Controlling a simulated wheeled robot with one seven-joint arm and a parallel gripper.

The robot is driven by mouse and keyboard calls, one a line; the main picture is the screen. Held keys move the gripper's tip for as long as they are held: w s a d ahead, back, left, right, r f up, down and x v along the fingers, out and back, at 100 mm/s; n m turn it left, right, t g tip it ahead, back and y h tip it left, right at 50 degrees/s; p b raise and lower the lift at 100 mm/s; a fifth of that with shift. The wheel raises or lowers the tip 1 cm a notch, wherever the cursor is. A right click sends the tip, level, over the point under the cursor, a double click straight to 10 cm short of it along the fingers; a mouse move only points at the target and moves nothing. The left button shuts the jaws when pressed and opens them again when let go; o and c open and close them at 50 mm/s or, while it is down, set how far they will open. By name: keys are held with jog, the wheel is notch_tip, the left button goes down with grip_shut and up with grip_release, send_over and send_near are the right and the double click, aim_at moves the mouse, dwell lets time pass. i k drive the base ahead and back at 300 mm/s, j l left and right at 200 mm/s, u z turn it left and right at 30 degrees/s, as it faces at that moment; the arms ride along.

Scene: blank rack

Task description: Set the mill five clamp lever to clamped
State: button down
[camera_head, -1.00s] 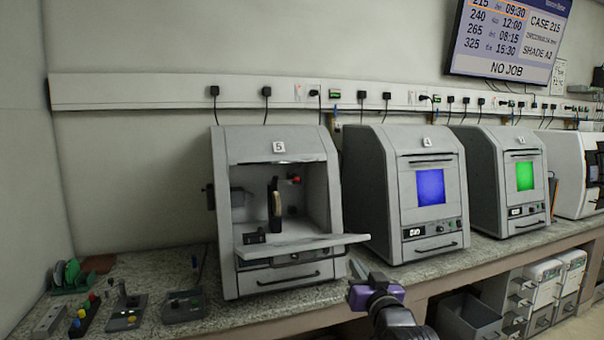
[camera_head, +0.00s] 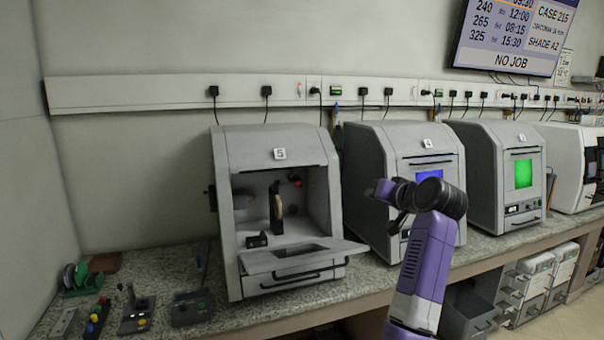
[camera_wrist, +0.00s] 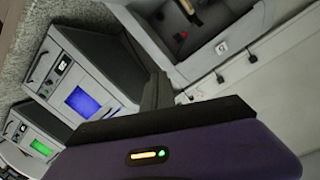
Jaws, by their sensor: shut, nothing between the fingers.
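Mill five (camera_head: 230,170) is the grey machine at the left of the row in the head view, with a "5" label and its front open. Inside stand a dark upright holder with a tan disc (camera_head: 278,206) and a red knob (camera_head: 296,181). A small black block (camera_head: 257,240) sits at the front left of the chamber. I cannot tell for sure which part is the clamp lever, or its position. My gripper (camera_head: 384,190) is shut and empty, right of mill five and in front of mill four. In the wrist view the chamber shows at the top, with the red part (camera_wrist: 182,35).
Mill five's lowered door (camera_head: 302,256) juts out at the front. Mill four (camera_head: 375,170), with a blue window, and another mill (camera_head: 485,170), with a green window, stand to the right. Small tools and a control box (camera_head: 190,308) lie on the speckled bench at left.

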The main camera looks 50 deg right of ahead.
aim_at(274, 186)
jog(key=i+l, duration=0.3)
jog(key=i, duration=0.15)
jog(key=i+l, duration=0.25)
jog(key=i, duration=0.15)
